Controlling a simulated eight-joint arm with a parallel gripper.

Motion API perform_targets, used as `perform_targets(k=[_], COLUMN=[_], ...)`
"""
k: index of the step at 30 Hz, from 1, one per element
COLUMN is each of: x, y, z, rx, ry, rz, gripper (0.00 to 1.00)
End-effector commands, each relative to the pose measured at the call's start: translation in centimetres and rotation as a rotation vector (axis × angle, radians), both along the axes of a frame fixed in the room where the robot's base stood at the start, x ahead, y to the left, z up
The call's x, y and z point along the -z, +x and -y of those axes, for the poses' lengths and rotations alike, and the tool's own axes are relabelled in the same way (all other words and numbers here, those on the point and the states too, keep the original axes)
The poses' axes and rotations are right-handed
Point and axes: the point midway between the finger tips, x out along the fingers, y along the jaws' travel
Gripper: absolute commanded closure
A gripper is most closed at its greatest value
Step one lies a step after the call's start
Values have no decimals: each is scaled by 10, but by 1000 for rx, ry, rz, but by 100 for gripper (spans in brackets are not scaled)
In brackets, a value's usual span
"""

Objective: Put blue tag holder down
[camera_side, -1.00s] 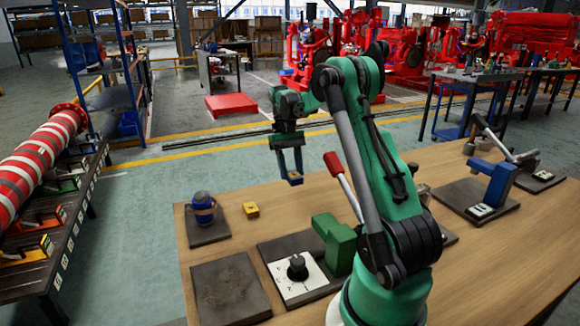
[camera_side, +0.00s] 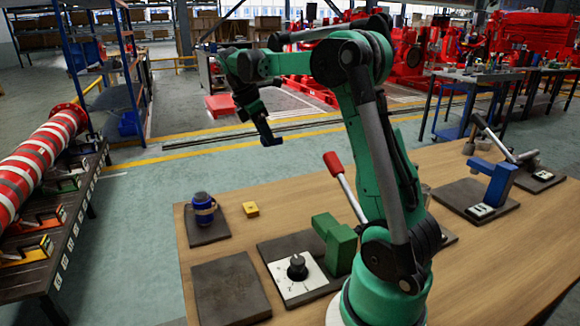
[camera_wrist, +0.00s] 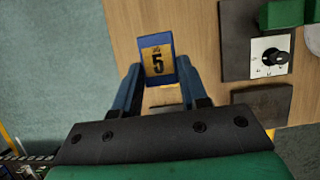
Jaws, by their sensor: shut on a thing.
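The blue tag holder (camera_wrist: 158,60) is a small blue frame around a yellow tag with a black 5. In the wrist view it sits between the fingertips of my gripper (camera_wrist: 160,80), which is shut on it. The holder is dark and hard to make out there.
A yellow block (camera_side: 251,209) lies on the table near a dark plate (camera_side: 208,236) bearing a blue jar (camera_side: 203,206). A bare dark plate (camera_side: 230,290), a knob panel (camera_side: 298,268), a green block (camera_side: 336,245) and a red-handled lever (camera_side: 345,185) are nearer my base.

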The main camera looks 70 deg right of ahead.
Motion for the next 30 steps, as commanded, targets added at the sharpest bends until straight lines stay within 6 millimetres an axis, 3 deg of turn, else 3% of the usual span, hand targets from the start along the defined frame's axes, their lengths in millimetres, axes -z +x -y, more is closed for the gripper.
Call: perform_targets(k=[12, 25, 30], x=[110, 164, 171], y=[0, 0, 0], z=[0, 0, 0], rx=[5, 6, 6], ry=[0, 1, 1], rz=[0, 0, 0], gripper=[100, 100, 100])
